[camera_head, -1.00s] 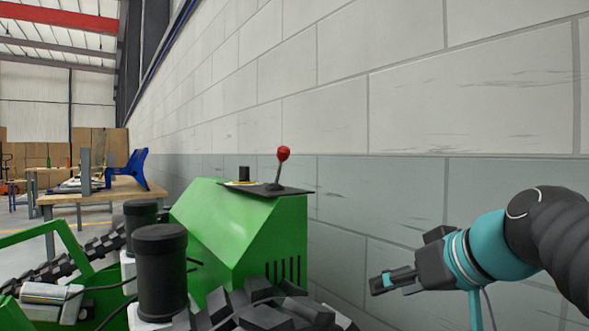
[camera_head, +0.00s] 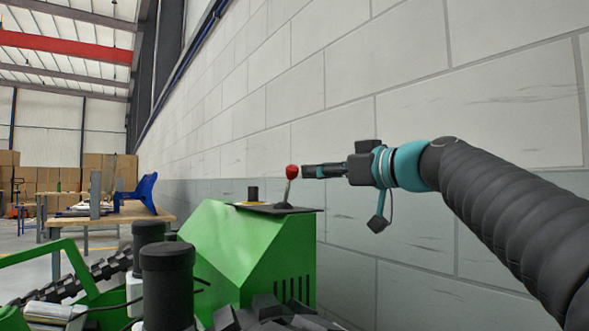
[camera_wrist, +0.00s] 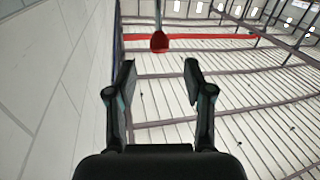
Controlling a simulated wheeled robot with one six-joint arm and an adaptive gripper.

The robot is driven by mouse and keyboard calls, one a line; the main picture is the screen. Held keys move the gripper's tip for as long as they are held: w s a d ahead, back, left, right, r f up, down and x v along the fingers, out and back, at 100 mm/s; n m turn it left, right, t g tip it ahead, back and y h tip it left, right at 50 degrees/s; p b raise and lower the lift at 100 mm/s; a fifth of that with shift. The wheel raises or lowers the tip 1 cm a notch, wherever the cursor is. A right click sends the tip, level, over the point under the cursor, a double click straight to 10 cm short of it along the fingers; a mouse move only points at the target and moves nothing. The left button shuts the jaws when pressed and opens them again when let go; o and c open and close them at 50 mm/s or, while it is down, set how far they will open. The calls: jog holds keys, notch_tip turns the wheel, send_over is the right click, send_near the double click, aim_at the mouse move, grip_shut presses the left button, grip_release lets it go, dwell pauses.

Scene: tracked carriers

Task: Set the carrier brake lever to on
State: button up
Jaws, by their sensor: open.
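The brake lever is a thin metal rod with a red knob (camera_head: 292,171), standing on a dark plate (camera_head: 275,208) on top of the green carrier (camera_head: 235,250). It leans slightly to the right in the head view. My gripper (camera_head: 305,171) is level with the knob, its fingertips just to the knob's right. In the wrist view the fingers (camera_wrist: 160,75) are spread with nothing between them. The red knob (camera_wrist: 160,42) shows just beyond the fingertips, centred on the gap. I cannot tell any on or off marking.
A block wall (camera_head: 400,90) runs close behind the carrier and my arm. A short black cylinder (camera_head: 253,193) stands left of the lever. Larger black cylinders (camera_head: 167,280) and tracks are at the front left. A workbench (camera_head: 125,214) stands farther back.

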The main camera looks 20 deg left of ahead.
aim_at(297, 171)
jog(key=p+x, duration=0.2)
jog(key=x, duration=0.6)
jog(key=shift+a, duration=0.1)
grip_shut()
